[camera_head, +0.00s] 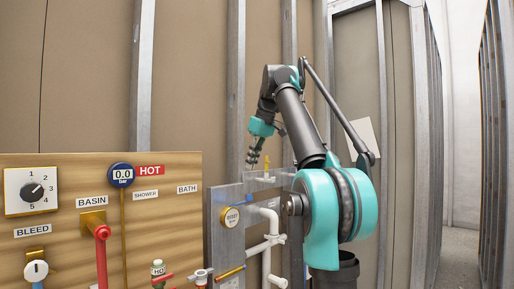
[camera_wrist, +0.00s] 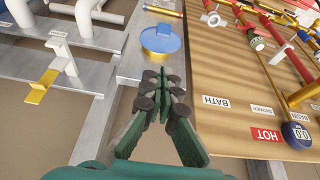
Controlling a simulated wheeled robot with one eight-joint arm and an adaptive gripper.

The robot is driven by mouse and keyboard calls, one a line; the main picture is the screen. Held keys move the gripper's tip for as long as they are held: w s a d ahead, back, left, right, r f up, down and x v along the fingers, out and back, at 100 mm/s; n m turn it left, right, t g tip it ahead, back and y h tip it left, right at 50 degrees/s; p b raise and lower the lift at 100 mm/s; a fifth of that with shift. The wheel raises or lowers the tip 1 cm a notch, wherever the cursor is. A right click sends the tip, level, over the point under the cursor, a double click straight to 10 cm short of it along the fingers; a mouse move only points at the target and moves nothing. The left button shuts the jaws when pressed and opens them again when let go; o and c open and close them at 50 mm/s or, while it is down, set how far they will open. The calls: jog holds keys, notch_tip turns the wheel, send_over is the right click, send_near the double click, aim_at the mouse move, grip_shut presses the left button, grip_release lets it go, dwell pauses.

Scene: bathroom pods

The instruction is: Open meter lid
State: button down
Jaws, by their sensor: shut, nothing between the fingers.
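The round meter (camera_head: 231,217) has a gold rim and a pale, lettered face, mounted on a grey panel. Its blue lid (camera_head: 243,201) shows nearly edge-on at the top of the meter and stands out from the face, which is uncovered. In the wrist view the blue lid (camera_wrist: 160,40) is a disc with a small raised tab, over the gold meter body (camera_wrist: 155,57). My gripper (camera_head: 251,158) is shut and empty, above the panel. In the wrist view my gripper (camera_wrist: 161,79) is just short of the lid, with a small gap visible between them.
A wooden board (camera_head: 150,200) with a knob, gauge, labels and red pipes stands left of the panel. White pipes (camera_head: 268,235) and a yellow handle (camera_wrist: 41,86) are close to the meter. Metal studs (camera_head: 237,90) rise behind.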

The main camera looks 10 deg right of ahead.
jog(key=v, duration=0.6)
jog(key=shift+d, duration=0.15)
jog(key=shift+s, duration=0.1)
